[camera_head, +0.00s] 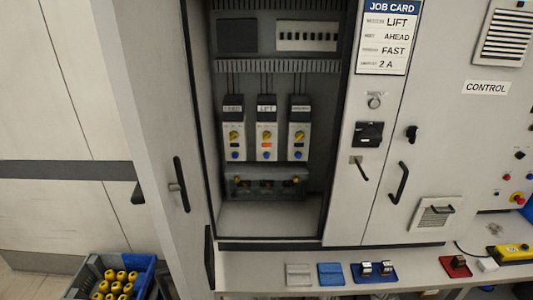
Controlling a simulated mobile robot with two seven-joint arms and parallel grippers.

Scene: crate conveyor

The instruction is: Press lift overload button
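The lift overload unit (266,128) is the middle one of three similar units inside the open cabinet; its label reads LIFT. It has a yellow dial (266,135), a lit-looking orange element (267,146) below it, and a blue button (267,155) near its bottom. The left unit (233,128) and right unit (299,128) also have yellow dials and blue buttons; I see no orange on them, and their labels are too blurred to read surely. Neither of my grippers shows in the head view, and nothing covers the units.
The cabinet door (150,130) stands open at the left. A job card (388,37) lists LIFT, AHEAD, FAST, 2 A.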

